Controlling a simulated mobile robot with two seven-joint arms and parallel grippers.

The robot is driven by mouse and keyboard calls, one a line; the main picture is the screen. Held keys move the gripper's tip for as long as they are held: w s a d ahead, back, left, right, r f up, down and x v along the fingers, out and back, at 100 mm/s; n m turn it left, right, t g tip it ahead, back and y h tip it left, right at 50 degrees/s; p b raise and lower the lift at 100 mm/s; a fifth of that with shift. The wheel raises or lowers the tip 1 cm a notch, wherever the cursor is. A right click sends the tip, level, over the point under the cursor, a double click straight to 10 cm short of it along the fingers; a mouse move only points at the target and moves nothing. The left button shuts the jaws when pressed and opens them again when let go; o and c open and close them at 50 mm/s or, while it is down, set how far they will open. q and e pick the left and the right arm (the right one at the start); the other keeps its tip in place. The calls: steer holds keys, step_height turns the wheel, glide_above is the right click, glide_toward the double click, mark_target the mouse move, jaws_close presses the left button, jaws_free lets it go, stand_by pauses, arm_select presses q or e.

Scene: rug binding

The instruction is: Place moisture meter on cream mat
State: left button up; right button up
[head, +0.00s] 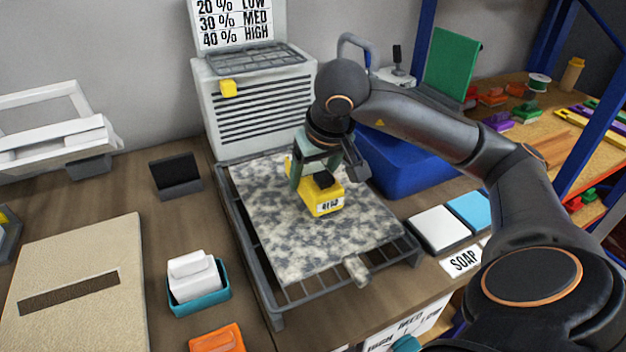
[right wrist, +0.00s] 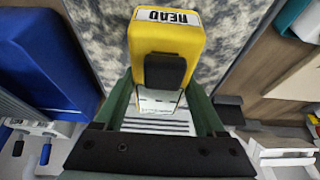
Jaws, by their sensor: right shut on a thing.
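The yellow moisture meter (head: 326,203) has a white label with black print, and the label reads READ in the right wrist view (right wrist: 166,42). My right gripper (head: 316,172) is shut on the meter, with a green finger on each side of it in the right wrist view (right wrist: 163,105). The meter is over the grey mottled rug (head: 275,235) on a dark rack; I cannot tell whether it touches the rug. The cream mat (head: 80,255), with a dark brown strip, lies flat on the bench at the left, apart from the meter. My left gripper is out of view.
A teal tray (head: 222,290) with white blocks and an orange object (head: 217,338) lie between mat and rack (head: 277,320). A small black stand (head: 176,177) is behind them. A vented grey unit (head: 258,105) stands behind the rack, and a blue bin (head: 405,165) is right.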

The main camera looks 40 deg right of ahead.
step_height(320, 180, down, 3)
steer(key=shift+r, duration=0.1)
steer(key=shift+f+b, duration=0.35)
steer(key=shift+b, duration=0.05)
steer(key=o, duration=1.6)
steer(key=shift+c, duration=0.2)
